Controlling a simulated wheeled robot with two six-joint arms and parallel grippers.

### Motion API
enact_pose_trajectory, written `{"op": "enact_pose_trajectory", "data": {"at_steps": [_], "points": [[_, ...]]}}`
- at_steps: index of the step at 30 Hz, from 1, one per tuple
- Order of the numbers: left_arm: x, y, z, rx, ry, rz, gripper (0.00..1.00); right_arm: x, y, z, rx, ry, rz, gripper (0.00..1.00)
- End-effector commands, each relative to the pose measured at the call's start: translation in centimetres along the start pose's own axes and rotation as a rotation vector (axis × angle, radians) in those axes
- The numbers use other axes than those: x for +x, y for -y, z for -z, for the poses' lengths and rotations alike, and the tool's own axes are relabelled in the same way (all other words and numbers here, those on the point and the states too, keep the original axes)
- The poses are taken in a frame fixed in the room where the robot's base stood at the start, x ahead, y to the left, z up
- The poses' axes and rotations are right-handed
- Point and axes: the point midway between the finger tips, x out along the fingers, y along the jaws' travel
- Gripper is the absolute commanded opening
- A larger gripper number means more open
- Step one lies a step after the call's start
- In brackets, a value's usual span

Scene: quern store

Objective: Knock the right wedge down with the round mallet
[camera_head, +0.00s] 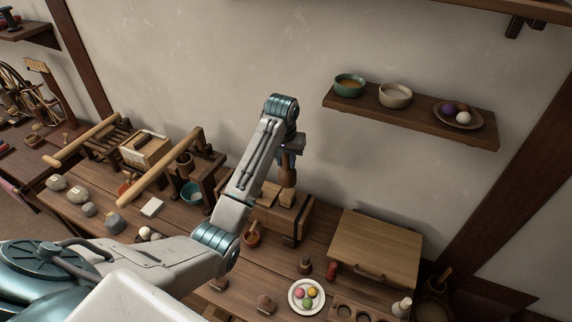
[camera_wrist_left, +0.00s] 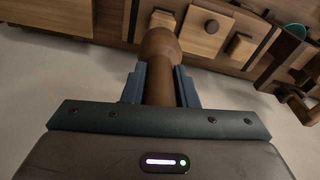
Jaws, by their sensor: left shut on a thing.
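My left gripper (camera_head: 291,148) is shut on the handle of the round mallet (camera_head: 288,174), a brown wooden tool with a rounded head pointing down. In the left wrist view the mallet (camera_wrist_left: 160,46) sits between the two dark fingers. Two pale wooden wedges stand on the wooden press at the wall side of the bench: the left wedge (camera_head: 269,193) and the right wedge (camera_head: 287,198). The mallet head is over the right wedge in the head view; I cannot tell the gap. Pale blocks show beyond the mallet in the left wrist view. My right gripper is out of view.
Right of the press (camera_head: 297,224) is a wooden box (camera_head: 376,248). A shelf (camera_head: 484,133) with bowls hangs above right. Wooden frames stand to the left.

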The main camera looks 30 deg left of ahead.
Motion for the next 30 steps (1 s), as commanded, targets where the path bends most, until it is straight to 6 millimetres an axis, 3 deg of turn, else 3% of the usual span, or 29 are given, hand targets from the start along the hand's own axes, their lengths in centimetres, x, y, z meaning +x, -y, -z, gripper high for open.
{"op": "enact_pose_trajectory", "data": {"at_steps": [13,17,21,30], "points": [[-0.2,0.0,0.0,0.000,0.001,0.000,0.00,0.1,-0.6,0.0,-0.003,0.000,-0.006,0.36],[2.4,0.0,-0.4,0.000,0.005,0.001,0.00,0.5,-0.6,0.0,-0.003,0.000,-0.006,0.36],[6.7,0.1,-1.0,0.001,0.005,0.000,0.00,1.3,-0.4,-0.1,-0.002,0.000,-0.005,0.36],[6.0,0.1,-0.8,0.000,0.001,0.000,0.00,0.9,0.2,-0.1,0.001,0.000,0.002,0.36]]}}
